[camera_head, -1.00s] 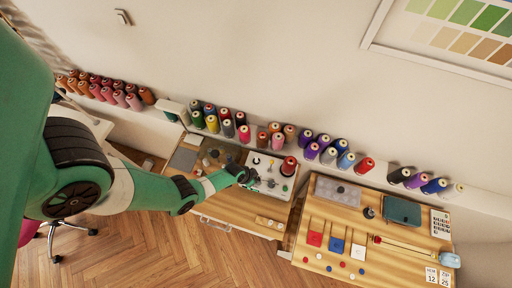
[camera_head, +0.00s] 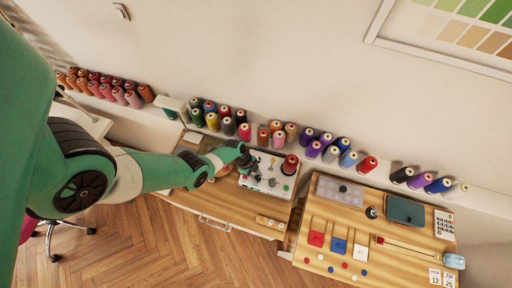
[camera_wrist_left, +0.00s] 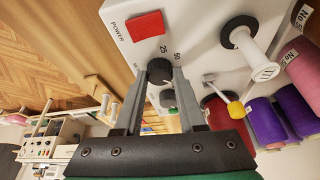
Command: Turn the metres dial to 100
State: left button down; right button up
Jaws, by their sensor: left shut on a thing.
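The white winder machine (camera_head: 268,183) stands on the wooden table, with a spool and small controls on top. Its panel (camera_wrist_left: 125,38) fills the upper part of the left wrist view, with a red switch by the word POWER and the printed numbers 25 and 50. My left gripper (camera_head: 248,163) is at the machine's left side in the head view. In the left wrist view its fingers (camera_wrist_left: 159,82) are shut on a dark round dial (camera_wrist_left: 158,68) just below the 25. The dial's pointer and the other numbers are hidden or too small to read. My right gripper is not in view.
A white spindle (camera_wrist_left: 250,48) on a black base and a yellow-tipped lever (camera_wrist_left: 235,109) stick up right of the dial. Thread cones (camera_head: 226,126) line the shelf behind. A second table (camera_head: 375,262) with cards and buttons stands at the right.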

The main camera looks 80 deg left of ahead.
pick_arm(q)
jog(key=m, duration=0.2)
jog(key=shift+a+f+m+g+h+b, duration=0.15)
jog(key=shift+m+g+h+b, duration=0.15)
jog(key=shift+m+g+b, duration=0.1)
jog(key=shift+w+m+g+b, duration=0.1)
jog(key=shift+m+g+b, duration=0.3)
jog(key=shift+m, duration=1)
jog(key=c, duration=0.5)
grip_release()
